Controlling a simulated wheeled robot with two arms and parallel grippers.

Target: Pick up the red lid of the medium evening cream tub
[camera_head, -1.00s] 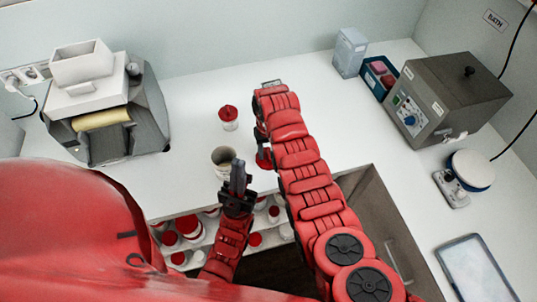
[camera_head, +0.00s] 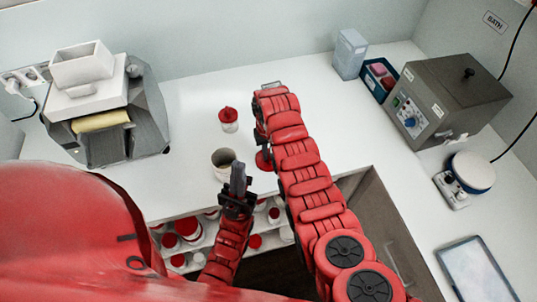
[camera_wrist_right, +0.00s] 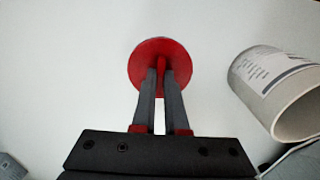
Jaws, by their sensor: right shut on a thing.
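The red lid (camera_head: 263,160) shows beside my right forearm in the head view, to the right of an open pale tub (camera_head: 223,158). In the right wrist view the lid (camera_wrist_right: 137,66) is a round red disc with a knob. My right gripper (camera_wrist_right: 161,75) is shut on that knob. I cannot tell whether the lid touches the table. The open tub (camera_wrist_right: 262,78) lies to the right in the wrist view, apart from the lid. My left gripper (camera_head: 238,172) is just in front of the tub; its finger gap is not clear.
A smaller tub with a red lid (camera_head: 228,119) stands behind the open tub. Several red-lidded tubs (camera_head: 188,228) sit on the shelf below the front edge. A roller machine (camera_head: 108,115) is at left; a grey bath box (camera_head: 448,100) is at right. The table middle is mostly clear.

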